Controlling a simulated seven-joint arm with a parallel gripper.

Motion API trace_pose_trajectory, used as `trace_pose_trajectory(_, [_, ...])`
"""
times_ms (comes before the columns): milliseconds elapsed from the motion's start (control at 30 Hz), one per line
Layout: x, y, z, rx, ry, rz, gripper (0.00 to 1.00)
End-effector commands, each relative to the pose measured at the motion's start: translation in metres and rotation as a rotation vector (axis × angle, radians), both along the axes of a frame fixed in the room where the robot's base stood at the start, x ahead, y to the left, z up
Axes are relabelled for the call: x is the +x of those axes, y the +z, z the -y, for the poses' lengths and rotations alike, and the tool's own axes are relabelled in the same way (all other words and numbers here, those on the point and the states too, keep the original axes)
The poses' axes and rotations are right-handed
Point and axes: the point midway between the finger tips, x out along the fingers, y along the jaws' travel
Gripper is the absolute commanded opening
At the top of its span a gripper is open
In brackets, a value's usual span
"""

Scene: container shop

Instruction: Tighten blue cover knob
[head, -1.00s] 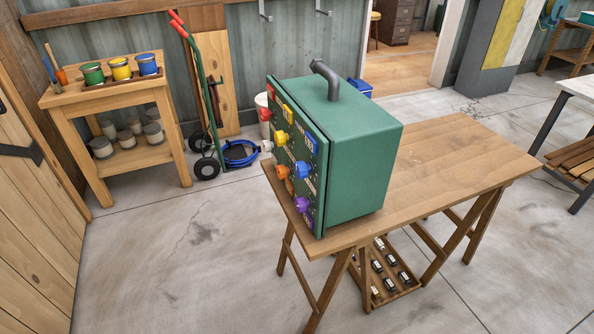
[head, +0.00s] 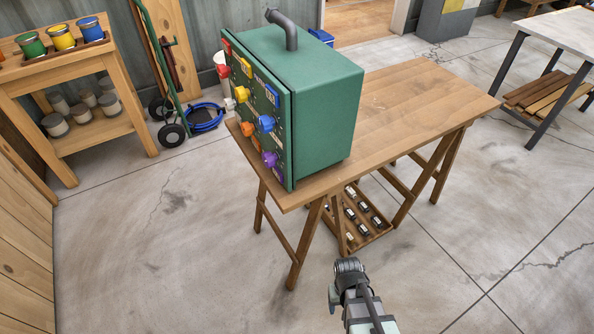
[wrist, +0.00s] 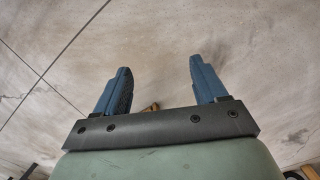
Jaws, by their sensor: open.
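A green box-shaped cabinet (head: 325,112) with a dark grey pipe on top stands on a wooden table (head: 420,98). Its front panel faces left and carries coloured knobs. The blue cover knob (head: 266,123) sticks out from the panel near its right edge, seen from the side. Whether it is tight cannot be told. My gripper (wrist: 160,75) shows in the wrist view, with two blue fingers apart and nothing between them, over bare floor. In the head view, part of my arm shows low in the picture, well apart from the cabinet and the knob.
Other knobs near the blue one are red (head: 221,70), yellow (head: 241,94), orange (head: 248,129) and purple (head: 270,159). A crate (head: 372,236) of small dark items sits under the table. The concrete floor in front of the table is clear.

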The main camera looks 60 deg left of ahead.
Motion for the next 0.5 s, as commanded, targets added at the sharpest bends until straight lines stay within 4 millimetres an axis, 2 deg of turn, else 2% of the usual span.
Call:
trace_pose_trajectory(33, [-0.007,0.006,-0.019,0.012,0.041,0.017,0.71])
trace_pose_trajectory(100, [-0.017,0.015,-0.041,0.028,0.092,0.040,0.71])
trace_pose_trajectory(267, [-0.042,0.037,-0.090,0.059,0.208,0.096,0.71])
trace_pose_trajectory(500, [-0.091,0.078,-0.161,0.106,0.383,0.195,0.71])
